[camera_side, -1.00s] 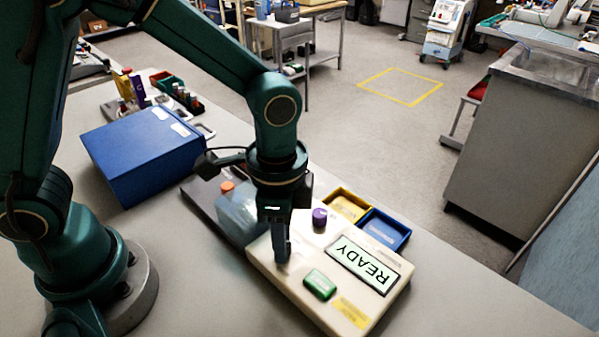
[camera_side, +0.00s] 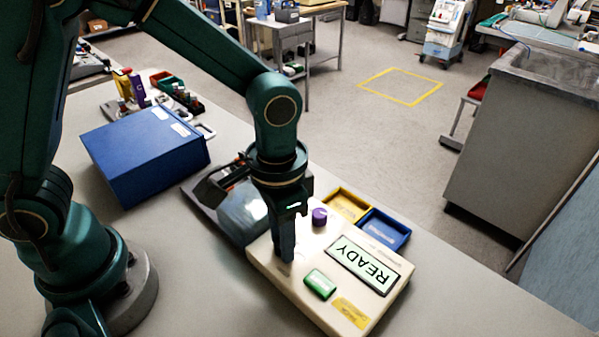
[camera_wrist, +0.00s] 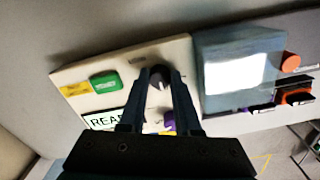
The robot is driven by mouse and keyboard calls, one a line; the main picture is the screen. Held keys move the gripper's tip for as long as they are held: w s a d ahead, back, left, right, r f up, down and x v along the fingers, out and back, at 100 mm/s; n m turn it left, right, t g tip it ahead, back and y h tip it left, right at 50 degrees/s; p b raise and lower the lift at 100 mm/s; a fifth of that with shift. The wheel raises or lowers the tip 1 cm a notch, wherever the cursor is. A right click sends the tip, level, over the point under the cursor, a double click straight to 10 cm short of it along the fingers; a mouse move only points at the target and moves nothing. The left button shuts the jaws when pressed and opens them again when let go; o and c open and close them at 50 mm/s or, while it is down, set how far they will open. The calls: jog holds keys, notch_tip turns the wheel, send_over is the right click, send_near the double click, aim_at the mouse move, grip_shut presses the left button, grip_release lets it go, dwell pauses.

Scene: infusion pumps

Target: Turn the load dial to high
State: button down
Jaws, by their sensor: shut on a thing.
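The pump panel (camera_side: 303,298) is a cream box with a screen (camera_side: 362,264) reading READY, a green button (camera_side: 319,284) and a purple knob (camera_side: 319,216). My gripper (camera_side: 286,256) points down onto the panel's left part. In the wrist view, my gripper (camera_wrist: 161,80) is shut on a dark round dial (camera_wrist: 158,76), with one finger on each side. The dial's pointer and most of its markings are hidden or too small to read. In the side view the fingers cover the dial.
A translucent container (camera_side: 243,214) stands beside the panel on a dark base. Yellow (camera_side: 349,203) and blue (camera_side: 385,230) trays lie behind it. A blue box (camera_side: 140,163) stands further left. The table front right is clear.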

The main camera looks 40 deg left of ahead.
jog(key=shift+w, duration=0.1)
jog(key=c, duration=0.6)
grip_release()
jog(key=shift+r, duration=2.6)
